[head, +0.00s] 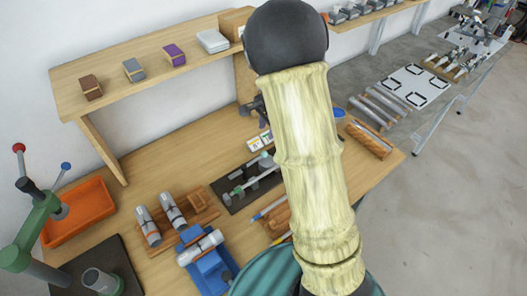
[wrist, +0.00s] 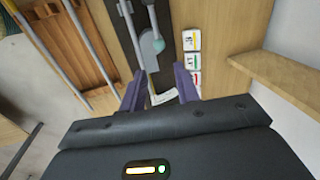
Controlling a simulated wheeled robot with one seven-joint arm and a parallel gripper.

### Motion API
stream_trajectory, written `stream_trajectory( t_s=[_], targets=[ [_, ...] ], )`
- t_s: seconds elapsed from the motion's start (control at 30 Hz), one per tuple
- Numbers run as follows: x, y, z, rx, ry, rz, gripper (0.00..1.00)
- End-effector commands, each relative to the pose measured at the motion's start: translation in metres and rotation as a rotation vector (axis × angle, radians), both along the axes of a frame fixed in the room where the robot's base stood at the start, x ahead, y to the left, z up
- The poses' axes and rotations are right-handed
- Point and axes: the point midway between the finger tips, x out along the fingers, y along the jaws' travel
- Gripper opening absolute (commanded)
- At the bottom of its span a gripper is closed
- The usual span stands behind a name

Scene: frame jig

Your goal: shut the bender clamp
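The bender, a dark base plate (head: 238,200) with grey metal parts, lies on the workbench left of my arm in the head view. A grey lever with a teal ball knob (wrist: 158,44) shows in the wrist view; I take it to be the clamp's handle. The knob also shows in the head view (head: 265,156). My gripper (wrist: 160,88) is open and empty, its two purple fingers apart. In the wrist view the knob appears just beyond the fingertips, with no visible contact. My arm may hide part of the bender in the head view.
White cards (wrist: 192,60) lie beside the bender. A wooden rack (wrist: 60,45) with rods is on its other side. A blue vise (head: 208,270), an orange tray (head: 80,212) and a green press (head: 40,240) stand on the left. A shelf (head: 150,75) overhangs the bench's back.

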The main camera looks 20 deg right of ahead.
Motion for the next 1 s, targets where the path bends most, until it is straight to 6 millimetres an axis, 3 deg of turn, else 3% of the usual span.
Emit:
stream_trajectory(
  t_s=[0.43, 0.7, 1.0],
  targets=[
    [0.013, 0.014, -0.078, 0.000, 0.005, 0.015, 0.32],
    [0.021, 0.011, -0.122, 0.001, 0.005, 0.003, 0.32],
    [0.026, 0.009, -0.146, -0.001, 0.001, -0.003, 0.32]
  ],
)
